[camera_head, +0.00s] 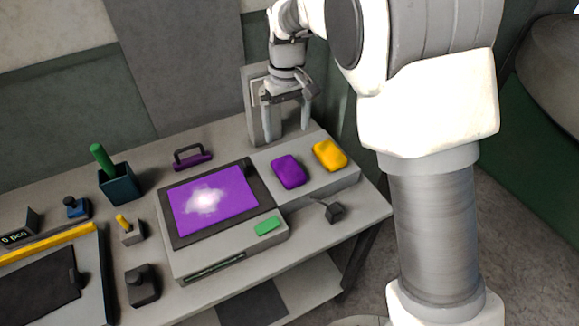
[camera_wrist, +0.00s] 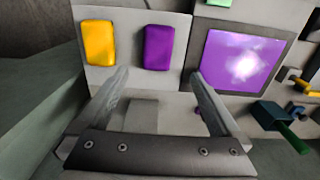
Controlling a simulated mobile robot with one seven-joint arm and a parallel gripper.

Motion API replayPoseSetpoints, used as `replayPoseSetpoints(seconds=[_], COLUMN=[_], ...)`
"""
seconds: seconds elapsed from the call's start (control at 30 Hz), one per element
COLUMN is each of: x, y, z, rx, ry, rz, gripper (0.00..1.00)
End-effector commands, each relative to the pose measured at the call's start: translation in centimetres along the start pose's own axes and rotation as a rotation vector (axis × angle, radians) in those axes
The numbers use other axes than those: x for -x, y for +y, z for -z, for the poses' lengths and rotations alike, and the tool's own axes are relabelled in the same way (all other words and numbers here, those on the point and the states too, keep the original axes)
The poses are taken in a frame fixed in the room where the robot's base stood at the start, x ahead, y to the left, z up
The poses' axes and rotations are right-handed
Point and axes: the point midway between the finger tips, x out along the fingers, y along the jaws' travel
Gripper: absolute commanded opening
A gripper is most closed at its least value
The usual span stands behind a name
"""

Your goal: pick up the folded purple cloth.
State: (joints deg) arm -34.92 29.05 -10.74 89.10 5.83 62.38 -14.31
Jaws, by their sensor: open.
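The folded purple cloth (camera_head: 290,171) is a small rounded pad lying on the grey raised block right of the screen, left of a yellow one. It also shows in the wrist view (camera_wrist: 158,47), upper middle, beyond the fingertips. My gripper (camera_head: 287,119) hangs above and behind the block, near a grey upright post. In the wrist view my gripper (camera_wrist: 158,80) has its two fingers wide apart, with nothing between them. The cloth is apart from the fingers and fully visible.
A yellow folded cloth (camera_head: 330,154) lies beside the purple one. The purple-lit screen (camera_head: 214,201) is to the left, with a green pad (camera_head: 267,226) in front. A grey post (camera_head: 262,105) stands behind the block. A purple-based handle (camera_head: 192,157) and a dark cup (camera_head: 117,183) stand further left.

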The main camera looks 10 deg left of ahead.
Motion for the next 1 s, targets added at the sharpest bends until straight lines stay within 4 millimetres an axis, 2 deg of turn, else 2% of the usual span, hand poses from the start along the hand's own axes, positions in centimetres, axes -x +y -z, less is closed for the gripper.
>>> replayPoseSetpoints(seconds=[0.1,0.33,0.43,0.67,0.9,1.0], x=[-2.9,-7.6,-8.9,-10.4,-13.9,-14.7], y=[0.0,0.0,0.0,0.1,0.5,0.5], z=[-0.2,-0.2,-0.1,-0.2,-0.4,-0.4], rx=[0.0,0.0,-0.001,-0.001,-0.001,-0.001], ry=[-0.006,-0.005,-0.003,-0.003,-0.003,-0.002], rz=[0.001,0.0,0.001,0.0,0.001,0.0], gripper=[1.0,1.0,1.0,1.0,1.0,1.0])
